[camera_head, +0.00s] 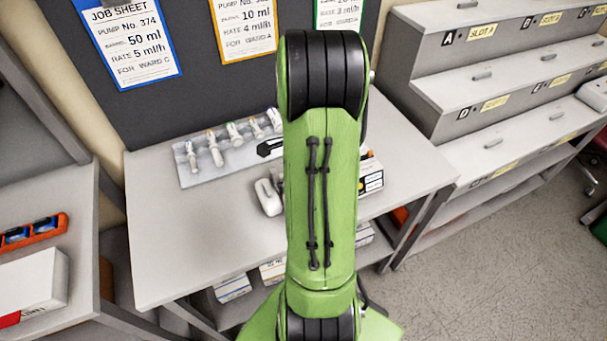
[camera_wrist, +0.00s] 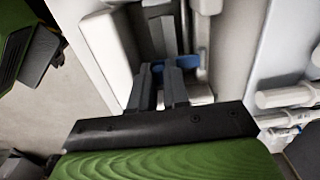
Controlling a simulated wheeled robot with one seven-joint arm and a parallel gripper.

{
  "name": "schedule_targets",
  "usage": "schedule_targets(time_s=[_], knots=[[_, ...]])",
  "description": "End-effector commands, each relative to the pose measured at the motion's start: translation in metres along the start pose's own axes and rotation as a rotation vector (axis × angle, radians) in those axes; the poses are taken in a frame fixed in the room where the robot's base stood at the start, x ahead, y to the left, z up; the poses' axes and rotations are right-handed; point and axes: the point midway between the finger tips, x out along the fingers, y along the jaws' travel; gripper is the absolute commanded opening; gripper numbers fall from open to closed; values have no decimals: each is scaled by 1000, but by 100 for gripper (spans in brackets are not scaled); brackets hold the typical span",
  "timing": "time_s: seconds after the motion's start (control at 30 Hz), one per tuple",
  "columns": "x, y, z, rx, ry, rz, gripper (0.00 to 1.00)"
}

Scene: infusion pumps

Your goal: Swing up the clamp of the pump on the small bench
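The pump on the small bench (camera_head: 150,250) is mostly hidden behind my green arm in the head view. A white part of the pump (camera_head: 268,197) shows left of the arm. In the wrist view its white body (camera_wrist: 232,45) fills the upper middle. A blue piece (camera_wrist: 188,62), which looks like the clamp, lies at my fingertips. My gripper (camera_wrist: 158,70) has its two grey fingers a narrow gap apart, with blue showing between and beside the tips. I cannot tell whether they grip it.
A tray of several syringes (camera_head: 187,178) lies at the back of the bench; syringe parts (camera_wrist: 285,97) show close on the right in the wrist view. A stepped rack with lettered slots (camera_head: 450,75) stands right. A side table with an orange tray (camera_head: 50,232) stands left.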

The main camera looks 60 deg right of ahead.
Motion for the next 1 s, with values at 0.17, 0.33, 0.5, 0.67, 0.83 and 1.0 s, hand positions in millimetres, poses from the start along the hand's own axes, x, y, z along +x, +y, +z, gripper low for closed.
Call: schedule_targets(time_s=[0.17, 0.33, 0.5, 0.67, 0.83, 1.0], knots=[[0, 0, 0, 0, 0, 1, 0], [-1, 0, 0, -1, 0, 8, 0], [-6, -2, 0, -2, 0, 53, 0], [-12, -6, 0, -2, 0, 144, 0], [-19, -13, 1, -3, 0, 286, 0], [-24, -22, 1, -2, 2, 446, 0]])
